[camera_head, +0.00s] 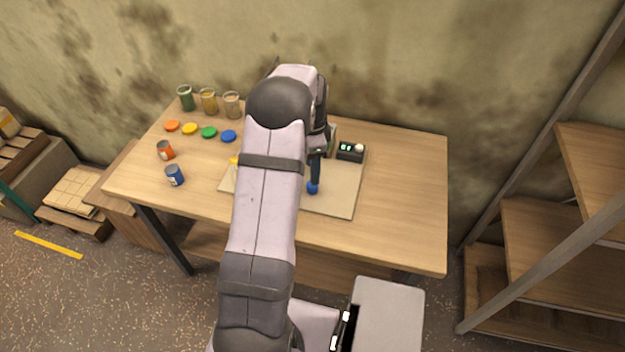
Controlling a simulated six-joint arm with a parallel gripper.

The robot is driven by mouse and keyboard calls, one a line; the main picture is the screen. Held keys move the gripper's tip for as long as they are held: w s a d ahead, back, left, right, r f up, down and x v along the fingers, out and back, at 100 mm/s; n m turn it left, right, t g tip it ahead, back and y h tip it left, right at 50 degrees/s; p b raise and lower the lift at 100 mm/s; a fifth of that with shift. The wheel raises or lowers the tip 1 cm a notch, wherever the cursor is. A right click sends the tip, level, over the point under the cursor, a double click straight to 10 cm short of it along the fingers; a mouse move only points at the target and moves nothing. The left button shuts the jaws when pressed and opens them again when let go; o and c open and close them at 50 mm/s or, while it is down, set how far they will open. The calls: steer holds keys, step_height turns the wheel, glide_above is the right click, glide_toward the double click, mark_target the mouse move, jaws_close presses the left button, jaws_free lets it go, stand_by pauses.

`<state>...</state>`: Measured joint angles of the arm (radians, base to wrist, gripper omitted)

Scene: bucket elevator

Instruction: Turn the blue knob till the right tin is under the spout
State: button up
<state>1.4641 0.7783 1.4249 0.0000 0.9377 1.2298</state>
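The blue knob (312,188) shows at the front of a pale board (338,198) on the table. My gripper (314,178) points down at the knob from just above or around it. Its fingers are dark and small here, and I cannot tell whether they touch the knob or are closed. An orange-red tin (165,150) and a blue tin (175,176) stand on the table left of the board. A bit of yellow (234,160) shows at the board's left side. My arm hides the middle of the board, and I cannot make out the spout.
A black box with green displays (350,151) sits at the board's back right. Coloured discs, including a green one (209,132), lie at the table's left, with jars (208,101) behind them. The table's right side (405,200) is clear. A wooden shelf (560,240) stands farther right.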

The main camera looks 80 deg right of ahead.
mark_target(312, 188)
steer(key=shift+f+p, duration=0.9)
steer(key=shift+f, duration=2.3)
steer(key=shift+c, duration=0.7)
steer(key=c, duration=0.9)
